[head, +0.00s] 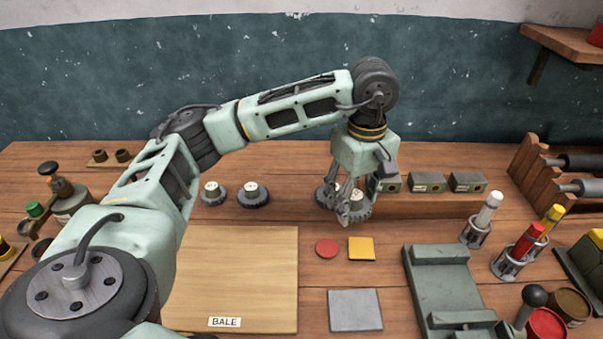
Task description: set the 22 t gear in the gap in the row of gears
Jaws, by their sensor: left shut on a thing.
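My left gripper (345,200) reaches down from the arm at the back centre of the bench and is shut on a dark gear (358,212) with a pale hub. The fingers partly cover this gear, and I cannot read its marking or tell whether it touches the bench. Two dark gears with pale labelled hubs stand to the left, a smaller one (213,199) and a larger one (253,201). Bare bench lies between the larger one and my gripper. Whether another gear stands behind the fingers is unclear. My right gripper is not in view.
A board marked BALE (240,270), a red disc (327,248), a yellow square (361,248) and a grey plate (355,310) lie in front. A green-grey fixture (440,285) stands at right.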

